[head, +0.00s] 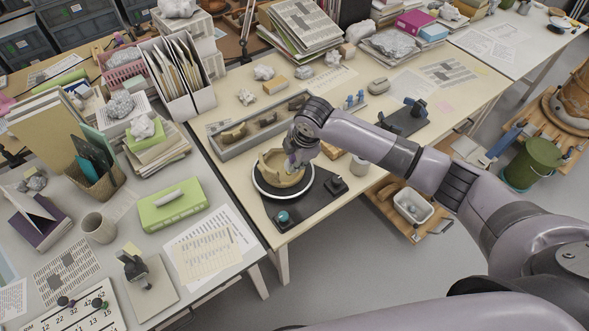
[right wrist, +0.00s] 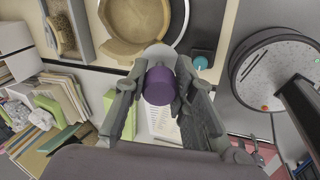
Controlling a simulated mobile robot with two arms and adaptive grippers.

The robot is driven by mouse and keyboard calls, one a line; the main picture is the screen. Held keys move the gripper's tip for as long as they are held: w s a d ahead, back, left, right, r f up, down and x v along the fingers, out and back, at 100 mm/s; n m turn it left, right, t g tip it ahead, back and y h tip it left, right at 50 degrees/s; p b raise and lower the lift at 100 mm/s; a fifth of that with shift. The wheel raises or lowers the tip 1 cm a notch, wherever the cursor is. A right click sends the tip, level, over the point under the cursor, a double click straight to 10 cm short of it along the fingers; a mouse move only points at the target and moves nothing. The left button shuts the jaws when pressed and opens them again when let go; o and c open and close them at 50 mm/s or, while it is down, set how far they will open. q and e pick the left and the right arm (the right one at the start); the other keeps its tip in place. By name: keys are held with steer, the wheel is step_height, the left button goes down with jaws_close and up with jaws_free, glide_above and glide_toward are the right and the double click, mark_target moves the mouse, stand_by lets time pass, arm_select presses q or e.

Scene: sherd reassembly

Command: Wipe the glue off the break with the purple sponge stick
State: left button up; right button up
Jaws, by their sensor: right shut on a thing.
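A tan, broken-rimmed pot (head: 270,175) stands on a round turntable with a white edge (head: 262,192) at the near end of the beige table. My right gripper (head: 298,158) is over the right side of the pot. In the right wrist view the gripper (right wrist: 158,92) is shut on the purple sponge stick (right wrist: 158,84), whose pale end (right wrist: 158,54) points toward the pot (right wrist: 140,20). The pale end is beside or over the pot's rim; I cannot tell whether it touches. The glue cannot be made out. My left gripper is not in view.
A grey compartment tray (head: 235,152) with sherds lies behind the pot. The turntable's black base (head: 290,214) has a teal knob (head: 283,217). Papers and books crowd the left table.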

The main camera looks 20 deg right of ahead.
steer(key=shift+r+p, duration=0.25)
steer(key=shift+p, duration=0.4)
steer(key=shift+f, duration=0.1)
steer(key=shift+b+x, duration=0.65)
steer(key=shift+x, duration=0.7)
steer(key=shift+s+b+x, duration=0.15)
steer(key=shift+b+x, duration=1.45)
steer(key=shift+b, duration=0.3)
steer(key=shift+s+b+x, duration=0.15)
steer(key=shift+b+x, duration=1.45)
steer(key=shift+b, duration=0.3)
steer(key=shift+w+d+b, duration=0.55)
steer(key=shift+w+d, duration=0.6)
steer(key=shift+d, duration=2)
steer(key=a+p+v, duration=0.1)
steer(key=p+v, duration=0.8)
steer(key=p, duration=0.1)
steer(key=shift+w+d, duration=0.25)
steer(key=shift+d, duration=0.15)
